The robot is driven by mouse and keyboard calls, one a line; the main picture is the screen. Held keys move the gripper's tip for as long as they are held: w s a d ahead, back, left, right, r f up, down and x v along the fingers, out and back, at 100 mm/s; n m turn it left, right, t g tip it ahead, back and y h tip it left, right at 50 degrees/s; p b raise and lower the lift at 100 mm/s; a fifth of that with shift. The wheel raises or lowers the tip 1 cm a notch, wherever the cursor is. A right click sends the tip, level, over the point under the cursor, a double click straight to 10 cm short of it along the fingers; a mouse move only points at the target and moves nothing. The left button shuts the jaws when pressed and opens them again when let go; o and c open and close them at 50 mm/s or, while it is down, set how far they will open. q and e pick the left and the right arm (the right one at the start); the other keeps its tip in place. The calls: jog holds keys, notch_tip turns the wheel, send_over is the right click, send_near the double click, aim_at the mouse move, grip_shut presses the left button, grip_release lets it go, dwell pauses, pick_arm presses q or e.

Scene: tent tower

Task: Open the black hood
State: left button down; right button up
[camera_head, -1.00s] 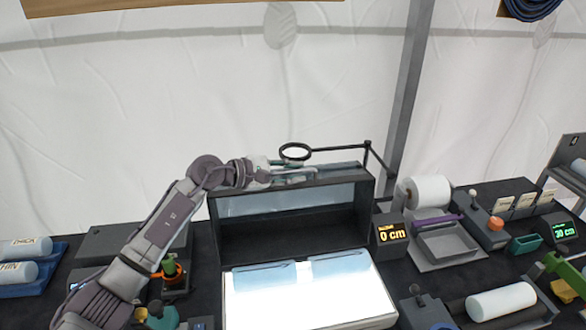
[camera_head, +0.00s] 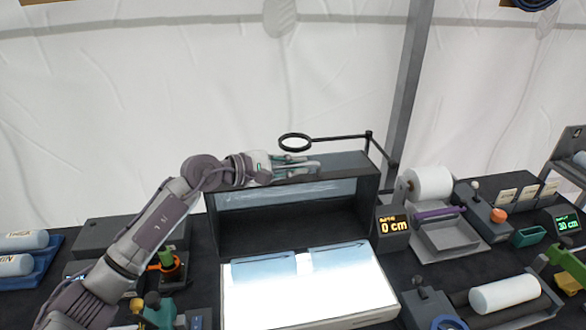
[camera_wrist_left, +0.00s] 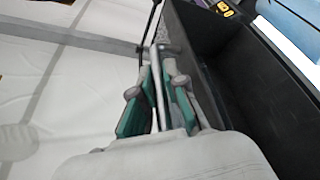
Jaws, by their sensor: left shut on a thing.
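The black hood (camera_head: 232,238) stands behind the bright light panel (camera_head: 330,292). Its front is open and I see its dark interior, with a pale, clear strip (camera_head: 285,193) along the upper front. My left gripper (camera_head: 305,165) is at the top edge of the hood. In the left wrist view its green-padded fingers (camera_wrist_left: 158,100) are closed around a thin metal bar (camera_wrist_left: 156,75) that runs alongside the black hood wall (camera_wrist_left: 255,90). My right gripper is out of view.
A magnifier ring (camera_head: 295,142) on a black arm hangs just above the left gripper. A "0 cm" display (camera_head: 394,227) and a white roll (camera_head: 428,184) stand right of the hood. Blue trays with white cylinders (camera_head: 22,240) are at left. Two bluish sheets lie on the light panel.

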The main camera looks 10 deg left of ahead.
pick_arm(q)
jog(key=shift+m, duration=0.3)
jog(key=s, duration=0.1)
jog(key=s+d, duration=0.1)
jog(key=s+b, duration=0.1)
jog(key=s, duration=0.1)
jog(key=shift+s+d, duration=0.1)
jog(key=shift+d, duration=0.3)
jog(key=c, duration=1.5)
grip_release()
jog(key=shift+v, duration=6.05)
jog(key=shift+f, duration=0.1)
